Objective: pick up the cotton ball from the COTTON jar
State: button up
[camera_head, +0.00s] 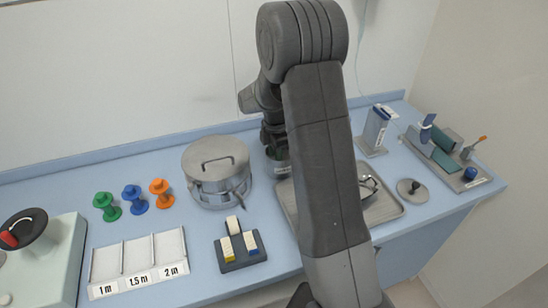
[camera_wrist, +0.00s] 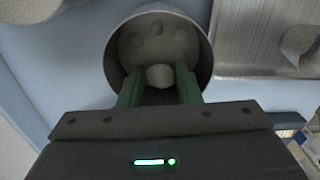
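The COTTON jar (camera_wrist: 199,42) is a round grey metal container in the wrist view, seen from above with its mouth open. Several pale round cotton balls lie on its shadowed bottom. One cotton ball (camera_wrist: 160,76) shows between the green fingers of my gripper (camera_wrist: 159,82). The fingers reach into the jar's mouth and stand apart, with a gap visible on each side of the ball. I cannot tell how deep the tips are relative to it. In the head view my arm hides most of the jar (camera_head: 279,168); only its left part shows.
A lidded steel pot (camera_head: 215,170) stands left of the jar. A metal tray (camera_head: 388,209) lies to the right, partly behind my arm. A round lid with a knob (camera_head: 412,190) lies beside the tray.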

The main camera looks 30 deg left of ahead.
jog(key=shift+f, duration=0.1)
jog(key=shift+c, duration=0.2)
grip_shut()
